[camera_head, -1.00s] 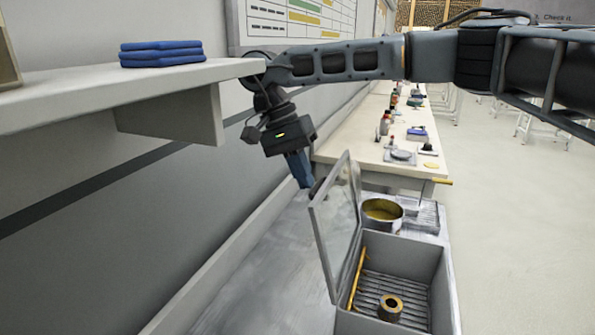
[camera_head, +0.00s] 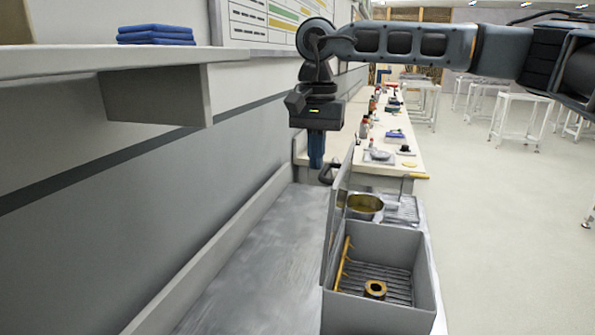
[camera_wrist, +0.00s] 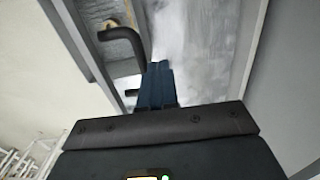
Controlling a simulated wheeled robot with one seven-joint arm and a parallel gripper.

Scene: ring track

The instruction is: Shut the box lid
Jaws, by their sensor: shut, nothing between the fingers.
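The grey box (camera_head: 385,312) stands on the metal bench in the head view, with its top open. Its lid (camera_head: 336,225) stands up steeply on the box's left side. A ring-shaped part (camera_head: 375,289) and a yellow pencil-like rod (camera_head: 344,262) are inside the box. My gripper (camera_head: 316,166) points down above the bench, left of the lid's far end, and its blue fingers are shut and empty. In the wrist view my fingers (camera_wrist: 158,75) are close beside a dark curved handle (camera_wrist: 124,36). I cannot tell whether they touch it.
A metal pot (camera_head: 364,207) stands behind the box. The bare metal bench (camera_head: 245,265) is clear left of the lid. A shelf (camera_head: 110,65) with blue folded cloths (camera_head: 155,35) juts from the left wall. A long table (camera_head: 398,160) with small items lies beyond.

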